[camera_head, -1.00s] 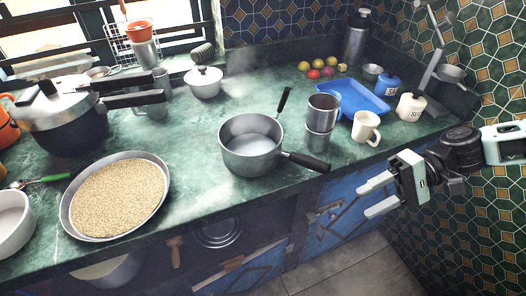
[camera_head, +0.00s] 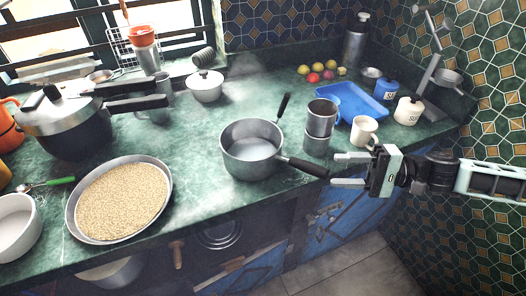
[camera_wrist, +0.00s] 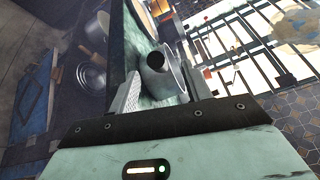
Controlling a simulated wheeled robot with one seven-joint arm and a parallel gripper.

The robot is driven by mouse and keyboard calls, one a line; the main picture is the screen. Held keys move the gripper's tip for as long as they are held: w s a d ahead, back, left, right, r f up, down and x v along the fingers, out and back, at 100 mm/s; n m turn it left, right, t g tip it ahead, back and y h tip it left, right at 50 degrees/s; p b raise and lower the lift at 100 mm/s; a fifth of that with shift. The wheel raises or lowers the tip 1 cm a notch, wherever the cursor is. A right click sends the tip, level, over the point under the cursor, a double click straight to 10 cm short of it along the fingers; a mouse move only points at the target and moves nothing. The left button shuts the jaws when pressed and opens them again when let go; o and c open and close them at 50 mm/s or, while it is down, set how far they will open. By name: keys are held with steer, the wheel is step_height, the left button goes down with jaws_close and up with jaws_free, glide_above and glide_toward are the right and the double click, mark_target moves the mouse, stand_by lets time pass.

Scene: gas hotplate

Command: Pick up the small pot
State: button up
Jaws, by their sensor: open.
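A grey metal pot (camera_head: 238,158) stands on the green counter near its front edge. Its black handle (camera_head: 302,167) points right, out over the edge. Another black handle (camera_head: 283,106) rises behind it; I cannot tell what it belongs to. My gripper (camera_head: 336,170) is open and empty, just right of the front handle's end, its fingers pointing left. In the wrist view, the handle's dark round end (camera_wrist: 155,60) shows between the fingertips (camera_wrist: 162,72), with the grey pot (camera_wrist: 171,80) beyond. Contact cannot be told. A small white lidded pot (camera_head: 204,90) stands farther back.
Metal cups (camera_head: 321,118) and a white mug (camera_head: 364,131) stand right of the pot, close to my gripper. A blue tray (camera_head: 352,102) lies behind them. A wide pan of grain (camera_head: 122,200) and a pressure cooker (camera_head: 65,130) are at left.

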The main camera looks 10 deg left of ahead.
mark_target(310, 171)
steer(key=shift+s+a+f+p, duration=0.1)
steer(key=shift+s+a+p, duration=0.2)
steer(key=shift+a, duration=0.85)
steer(key=shift+s+a+f+p, duration=0.1)
steer(key=shift+a+p, duration=0.35)
steer(key=shift+a, duration=0.75)
steer(key=shift+s+a+f+p, duration=0.1)
steer(key=shift+s+a+p, duration=0.2)
steer(key=shift+a, duration=0.85)
steer(key=shift+w, duration=0.1)
jaws_close()
